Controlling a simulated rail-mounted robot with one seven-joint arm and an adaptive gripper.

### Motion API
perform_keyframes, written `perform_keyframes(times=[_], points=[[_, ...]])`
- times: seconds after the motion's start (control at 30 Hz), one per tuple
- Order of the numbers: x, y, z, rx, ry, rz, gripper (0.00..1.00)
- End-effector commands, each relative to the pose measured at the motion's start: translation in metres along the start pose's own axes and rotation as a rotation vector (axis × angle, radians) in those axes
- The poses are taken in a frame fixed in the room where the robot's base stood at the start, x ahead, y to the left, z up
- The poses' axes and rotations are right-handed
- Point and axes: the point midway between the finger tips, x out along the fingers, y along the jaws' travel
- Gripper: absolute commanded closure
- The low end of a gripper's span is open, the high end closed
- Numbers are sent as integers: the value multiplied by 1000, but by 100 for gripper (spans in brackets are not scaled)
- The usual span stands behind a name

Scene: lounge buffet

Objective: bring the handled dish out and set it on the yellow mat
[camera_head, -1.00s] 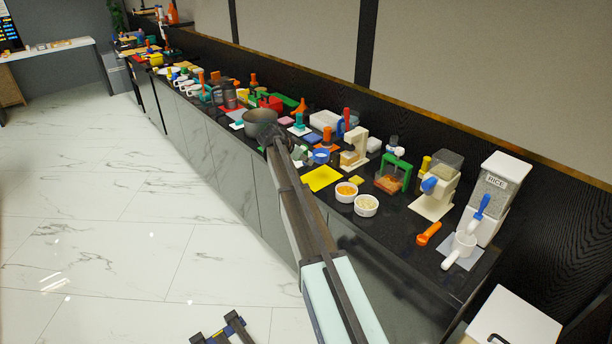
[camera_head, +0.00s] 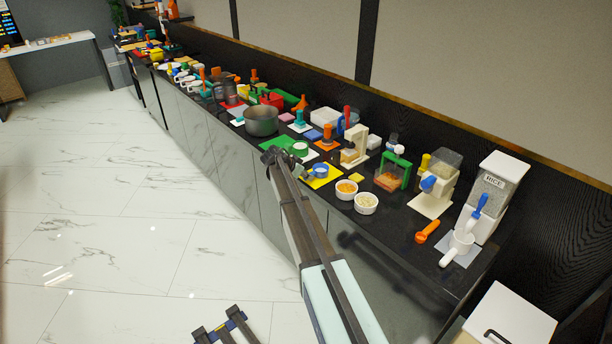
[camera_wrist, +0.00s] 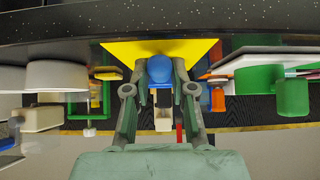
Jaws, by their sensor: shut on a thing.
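The handled dish is a small blue dish (camera_head: 320,171), seen over the yellow mat (camera_head: 323,183) near the counter's front edge. In the wrist view the blue dish (camera_wrist: 160,68) is between my fingertips, with the yellow mat (camera_wrist: 118,50) behind it. My gripper (camera_wrist: 159,66) is shut on the dish; it also shows in the head view (camera_head: 306,170), at the dish's left. I cannot tell whether the dish touches the mat or is held just above it. The dish's handle is hidden by my fingers.
A grey pot (camera_head: 261,121) stands beyond that. A white stand (camera_head: 354,148) is behind.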

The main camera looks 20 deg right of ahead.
Motion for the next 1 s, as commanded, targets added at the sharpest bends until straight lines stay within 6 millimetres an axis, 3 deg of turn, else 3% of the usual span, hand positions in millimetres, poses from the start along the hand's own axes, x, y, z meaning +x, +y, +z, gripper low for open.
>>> perform_keyframes(times=[0.17, 0.2, 0.27, 0.73, 1.0], points=[[3, 0, 3, 0, 0, 0, 100], [2, 0, 2, 0, 0, 0, 69], [2, 0, 2, 0, 0, 0, 51], [-4, 0, 0, 0, 0, -1, 51], [-50, 1, 2, 0, 1, -2, 51]])
